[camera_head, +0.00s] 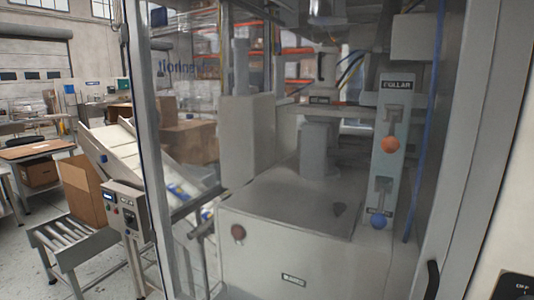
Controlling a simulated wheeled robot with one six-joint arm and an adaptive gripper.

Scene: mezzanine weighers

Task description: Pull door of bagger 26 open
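A tall glazed door (460,150) in a pale grey metal frame fills the middle and right of the view. Blue lettering shows on its clear pane at upper left. A black curved handle (432,280) sits low on the right side of the frame, cut off by the bottom edge. The door looks shut, though its edges are partly outside the picture. Behind the pane stands the bagger's grey machine body (300,245). I can read no number 26; a small plate on the body is too small to read.
Inside, a panel labelled COLLAR (394,86) carries levers with an orange knob (390,144) and a blue knob (379,221). At left stand a control box (125,207), a roller conveyor (72,252) and cardboard boxes.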

